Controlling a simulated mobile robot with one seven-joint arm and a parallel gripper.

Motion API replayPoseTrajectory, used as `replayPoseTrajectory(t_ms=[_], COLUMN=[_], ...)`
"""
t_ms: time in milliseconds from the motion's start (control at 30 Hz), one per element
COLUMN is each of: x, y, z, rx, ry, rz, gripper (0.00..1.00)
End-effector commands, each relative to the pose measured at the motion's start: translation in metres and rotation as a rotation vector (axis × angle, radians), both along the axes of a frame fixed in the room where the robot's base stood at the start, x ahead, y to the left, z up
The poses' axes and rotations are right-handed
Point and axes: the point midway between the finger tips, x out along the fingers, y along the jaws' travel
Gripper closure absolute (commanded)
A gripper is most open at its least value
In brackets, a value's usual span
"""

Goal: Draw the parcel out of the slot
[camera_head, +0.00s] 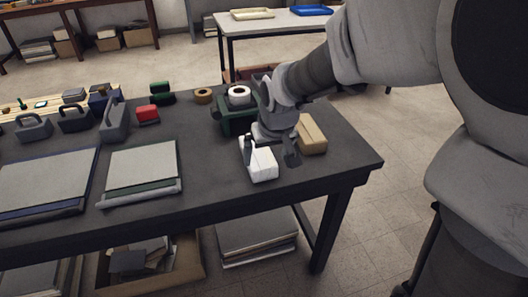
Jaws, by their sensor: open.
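A tan box-shaped parcel (313,137) lies on the dark table near its right end, just right of and partly behind my gripper. My gripper (273,158) points down, with its jaws open, close above the tabletop. A white block-like object (261,172) is under and in front of the left finger, which overlaps it in this view. I cannot tell whether the finger touches it. The right finger is in front of the parcel's left side. No slot around the parcel can be made out; its left end is hidden by my gripper.
A dark green tool body (229,127) and a white tape roll (239,95) stand behind my wrist. Flat boards (142,168) cover the front left. The right table corner is clear.

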Motion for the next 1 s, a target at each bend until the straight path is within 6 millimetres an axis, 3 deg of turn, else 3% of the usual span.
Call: replayPoseTrajectory(t_ms=[33,100,400,600,1000], x=[-0.004,-0.011,-0.034,-0.041,-0.042], y=[-0.001,-0.003,-0.01,-0.011,-0.012], z=[0.018,0.034,0.089,0.102,0.104], rx=[0.001,0.001,0.001,-0.001,-0.001], ry=[-0.006,-0.006,-0.003,0.0,0.0], rz=[0.0,0.0,0.0,0.0,-0.001], gripper=[0.0,0.0,0.0,0.0,0.0])
